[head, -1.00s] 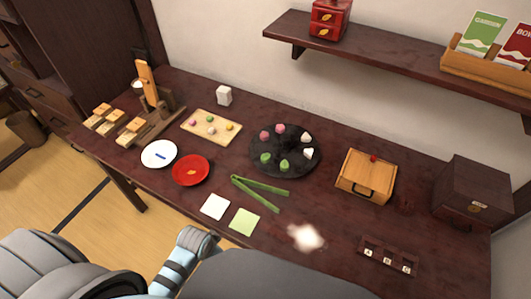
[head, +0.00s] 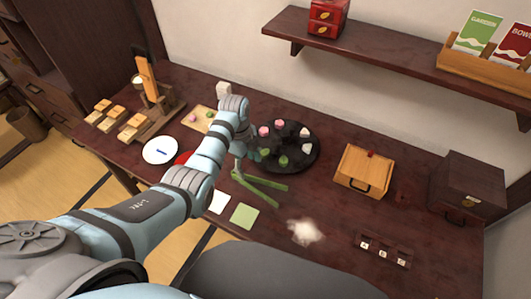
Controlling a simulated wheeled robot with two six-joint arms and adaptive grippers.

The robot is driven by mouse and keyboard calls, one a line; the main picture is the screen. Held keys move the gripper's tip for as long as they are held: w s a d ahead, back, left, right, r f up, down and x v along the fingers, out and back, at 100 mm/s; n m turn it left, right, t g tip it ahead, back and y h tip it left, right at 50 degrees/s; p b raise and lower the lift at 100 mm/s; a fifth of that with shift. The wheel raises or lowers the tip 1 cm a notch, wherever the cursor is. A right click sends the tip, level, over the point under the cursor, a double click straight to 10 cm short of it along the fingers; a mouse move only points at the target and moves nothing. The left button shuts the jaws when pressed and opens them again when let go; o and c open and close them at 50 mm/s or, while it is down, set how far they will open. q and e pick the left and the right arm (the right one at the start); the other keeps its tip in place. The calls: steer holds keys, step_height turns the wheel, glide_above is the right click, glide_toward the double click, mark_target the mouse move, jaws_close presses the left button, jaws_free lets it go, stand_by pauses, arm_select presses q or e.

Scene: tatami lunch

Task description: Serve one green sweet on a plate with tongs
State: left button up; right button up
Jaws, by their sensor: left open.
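Green tongs (head: 264,189) lie on the dark table, spread in a V with the joined end at the left. My left gripper (head: 241,163) points down just above that joined end, open; I cannot tell whether it touches the tongs. Two green sweets (head: 283,161) sit on the near side of a round black tray (head: 299,167), with pink and white sweets behind them. A white plate (head: 160,143) with a small blue mark lies at the left. A red plate (head: 182,157) is mostly hidden by my left arm. My right gripper is not in view.
A white paper square (head: 219,203) and a green one (head: 243,216) lie near the front edge. A wooden box (head: 363,172), a dark box (head: 466,190) and a white fluffy blob (head: 304,232) are to the right. A wooden stand (head: 153,110) stands at the left.

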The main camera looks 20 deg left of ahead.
mark_target(252, 185)
arm_select(q)
steer(key=shift+f, duration=0.1)
steer(key=f+b, duration=0.7)
steer(key=f, duration=0.1)
steer(key=shift+s+d+f+b, duration=0.1)
steer(key=shift+d+f+b, duration=0.05)
steer(key=shift+d+b, duration=0.25)
steer(key=shift+f, duration=0.3)
steer(key=c, duration=0.7)
step_height(252, 185, up, 12)
steer(key=p, duration=1.3)
steer(key=shift+r, duration=0.1)
